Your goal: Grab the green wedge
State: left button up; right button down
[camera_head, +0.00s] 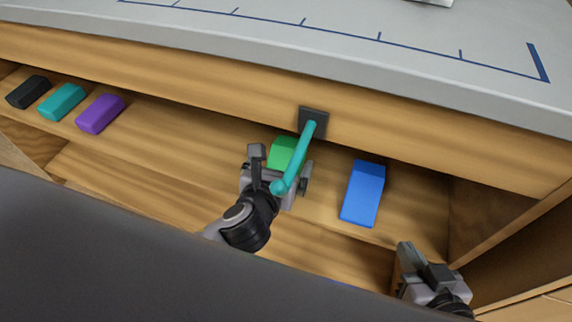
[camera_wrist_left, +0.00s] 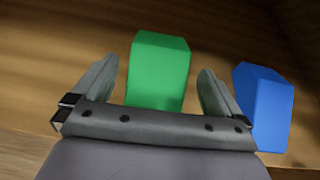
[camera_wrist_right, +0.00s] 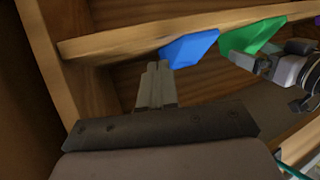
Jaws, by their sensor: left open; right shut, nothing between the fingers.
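The green wedge (camera_head: 279,147) lies on the wooden shelf below the table's front edge, partly hidden in the head view by the teal handle and my left gripper. My left gripper (camera_head: 281,168) is open in front of it. In the left wrist view the green wedge (camera_wrist_left: 158,68) sits between the two spread fingers (camera_wrist_left: 157,88), with gaps at both sides. The right wrist view also shows the green wedge (camera_wrist_right: 252,36). My right gripper (camera_head: 407,252) is shut and empty at the lower right, in front of the shelf; its closed fingers show in the right wrist view (camera_wrist_right: 157,80).
A teal handle (camera_head: 297,160) on a dark square base (camera_head: 313,119) sticks out above the green wedge. A blue block (camera_head: 362,193) lies to its right. Purple (camera_head: 100,113), teal (camera_head: 62,102) and black (camera_head: 28,92) blocks lie at the far left. The shelf between is bare.

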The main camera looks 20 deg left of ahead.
aim_at(283, 160)
pick_arm(q)
jog(key=b+x, duration=0.1)
jog(key=x, duration=0.3)
jog(key=shift+s+f+b, duration=0.1)
jog(key=shift+f+b, duration=0.05)
jog(key=shift+b, duration=0.25)
jog(key=shift+w, duration=0.35)
pick_arm(e)
jog(key=shift+w+a+f+m+y, duration=0.15)
jog(key=shift+w+a+y, duration=0.1)
jog(key=shift+a, duration=0.25)
jog(key=shift+w+a+f+m+y, duration=0.15)
jog(key=shift+a+y, duration=0.1)
jog(key=shift+a, duration=0.2)
pick_arm(q)
jog(key=c, duration=1)
jog(key=shift+a, duration=0.1)
pick_arm(e)
jog(key=shift+r, duration=0.15)
